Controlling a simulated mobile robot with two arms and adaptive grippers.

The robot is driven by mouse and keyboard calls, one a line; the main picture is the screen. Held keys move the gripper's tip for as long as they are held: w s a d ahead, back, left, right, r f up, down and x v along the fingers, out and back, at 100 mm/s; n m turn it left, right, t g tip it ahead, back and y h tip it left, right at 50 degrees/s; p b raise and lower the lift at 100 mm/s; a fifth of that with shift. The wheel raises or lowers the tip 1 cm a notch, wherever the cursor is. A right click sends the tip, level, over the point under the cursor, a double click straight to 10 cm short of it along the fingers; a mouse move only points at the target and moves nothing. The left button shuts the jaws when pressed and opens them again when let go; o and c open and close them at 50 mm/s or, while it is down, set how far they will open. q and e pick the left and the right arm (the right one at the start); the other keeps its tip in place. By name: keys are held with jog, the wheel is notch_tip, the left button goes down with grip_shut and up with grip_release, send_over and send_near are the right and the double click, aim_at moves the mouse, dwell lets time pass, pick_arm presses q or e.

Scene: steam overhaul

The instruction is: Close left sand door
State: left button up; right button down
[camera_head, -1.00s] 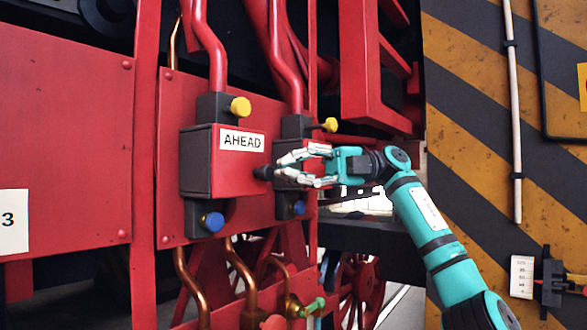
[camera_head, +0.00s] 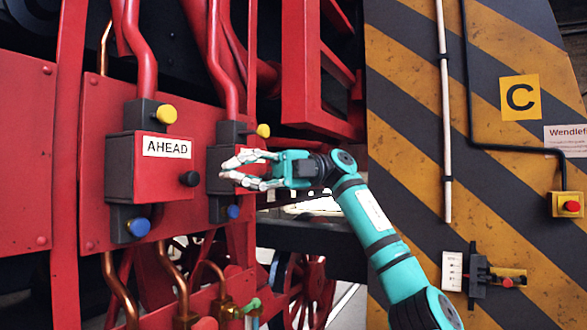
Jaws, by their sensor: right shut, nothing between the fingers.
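The left sand box has a dark grey body and a red front door (camera_head: 160,182) with a white AHEAD label (camera_head: 167,148). A black knob (camera_head: 189,179) sits near the door's right edge. The door looks flush with the box, with no clear gap visible. My right gripper (camera_head: 231,169) is shut and empty, to the right of the knob and apart from it. It overlaps the second sand box (camera_head: 220,160) in the picture and hides much of its front. I cannot tell whether it touches that box. My left gripper is not in view.
Yellow knobs (camera_head: 166,114) sit above the boxes and blue knobs (camera_head: 138,227) below. Red pipes (camera_head: 140,50) rise above; copper pipes (camera_head: 172,270) run below. A striped wall (camera_head: 500,215) with a yellow-boxed red button (camera_head: 571,205) stands at right.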

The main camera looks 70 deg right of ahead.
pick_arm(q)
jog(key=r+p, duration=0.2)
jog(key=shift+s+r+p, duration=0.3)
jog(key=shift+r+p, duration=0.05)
pick_arm(e)
jog(key=s+d, duration=0.3)
jog(key=d, duration=0.6)
jog(key=shift+d, duration=0.2)
